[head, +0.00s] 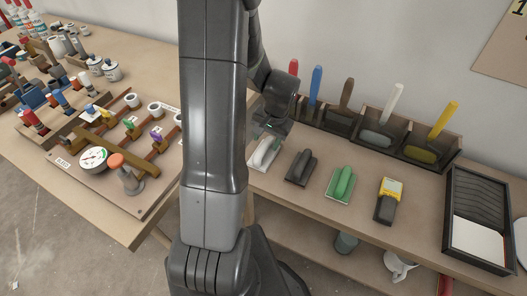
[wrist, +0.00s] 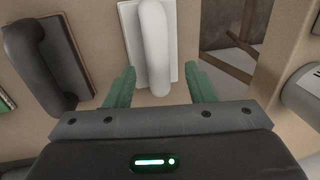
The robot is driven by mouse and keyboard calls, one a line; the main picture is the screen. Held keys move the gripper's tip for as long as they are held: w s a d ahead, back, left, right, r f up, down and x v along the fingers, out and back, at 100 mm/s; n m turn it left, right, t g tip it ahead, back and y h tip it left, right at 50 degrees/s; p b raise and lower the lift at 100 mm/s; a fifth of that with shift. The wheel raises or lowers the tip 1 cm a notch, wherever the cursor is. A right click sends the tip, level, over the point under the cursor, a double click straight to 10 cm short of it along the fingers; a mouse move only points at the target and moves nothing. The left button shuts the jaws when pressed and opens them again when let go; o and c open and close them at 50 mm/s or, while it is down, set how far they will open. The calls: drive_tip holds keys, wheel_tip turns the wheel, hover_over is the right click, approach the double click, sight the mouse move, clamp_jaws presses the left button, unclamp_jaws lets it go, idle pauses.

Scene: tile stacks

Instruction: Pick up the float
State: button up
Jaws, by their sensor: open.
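A white float (head: 264,153) with a white handle lies on the bench, just right of my arm in the head view. In the wrist view the white float (wrist: 153,40) is straight ahead, its handle pointing toward me. My gripper (wrist: 161,75) is open, with one green finger on each side of the handle's near end and gaps on both sides. In the head view my gripper (head: 268,128) is over the white float and partly hides it. A black float (head: 302,167) and a green float (head: 342,185) lie to the right; the black float (wrist: 46,58) is left in the wrist view.
A yellow and dark tool (head: 388,200) and a black tray (head: 478,220) lie farther right. Bins with coloured-handled tools (head: 380,130) stand along the wall. A board with valves and a gauge (head: 93,158) is on the left bench.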

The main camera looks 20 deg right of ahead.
sight(266, 144)
drive_tip(key=shift+f, duration=1.05)
drive_tip(key=shift+w, duration=0.1)
clamp_jaws()
drive_tip(key=shift+r, duration=0.1)
wheel_tip(266, 144, up, 10)
drive_tip(key=shift+p, duration=0.4)
